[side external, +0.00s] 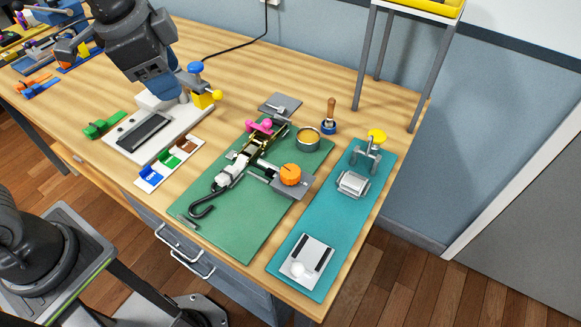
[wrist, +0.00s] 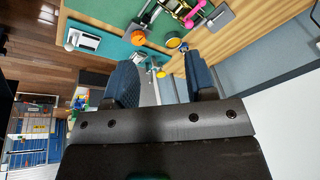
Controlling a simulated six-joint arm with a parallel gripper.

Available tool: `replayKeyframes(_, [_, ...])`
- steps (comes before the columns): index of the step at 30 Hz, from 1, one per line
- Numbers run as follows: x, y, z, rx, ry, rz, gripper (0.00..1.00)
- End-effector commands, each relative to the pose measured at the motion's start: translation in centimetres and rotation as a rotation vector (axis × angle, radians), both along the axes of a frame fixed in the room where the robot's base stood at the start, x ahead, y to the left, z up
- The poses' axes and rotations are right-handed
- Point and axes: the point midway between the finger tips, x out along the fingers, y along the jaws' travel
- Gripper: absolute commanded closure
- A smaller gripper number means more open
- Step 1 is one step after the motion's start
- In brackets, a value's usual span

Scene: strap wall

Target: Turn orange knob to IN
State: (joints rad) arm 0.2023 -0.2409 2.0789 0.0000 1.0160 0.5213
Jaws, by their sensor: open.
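The orange knob (side external: 290,174) sits on a grey metal plate (side external: 292,189) at the right side of the green mat (side external: 222,238). A dark line shows on its top; no IN mark can be read. The orange knob also shows at the top of the wrist view (wrist: 139,38), beyond my fingers. My gripper (side external: 162,90) is at the upper left in the side view, above the white block with the blue and yellow knobs, well apart from the orange knob. In the wrist view my gripper (wrist: 160,82) has its two blue fingers spread, with nothing held between them.
A strap mechanism with a black hook (side external: 203,207) and a pink knob (side external: 262,125) lie beside the knob. A round tin (side external: 307,138) and a wooden-handled tool (side external: 331,113) stand behind it. A teal mat (side external: 322,222) with metal fixtures is on the right. A shelf leg (side external: 426,80) rises behind.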

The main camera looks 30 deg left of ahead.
Motion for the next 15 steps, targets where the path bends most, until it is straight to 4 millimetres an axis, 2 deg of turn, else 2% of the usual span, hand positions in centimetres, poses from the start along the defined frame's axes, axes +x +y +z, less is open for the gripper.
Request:
replayKeyframes(1, [1.6, -1.6, -0.5, 0.027, 0.033, -0.108, 0.44])
replayKeyframes(6, [5.9, -6.8, -2.8, 0.108, 0.116, -0.467, 0.29])
replayKeyframes(12, [9.0, -12.4, -6.7, 0.171, 0.193, -0.822, 0.29])
replayKeyframes(15, [9.6, -14.2, -8.2, 0.186, 0.214, -0.932, 0.29])
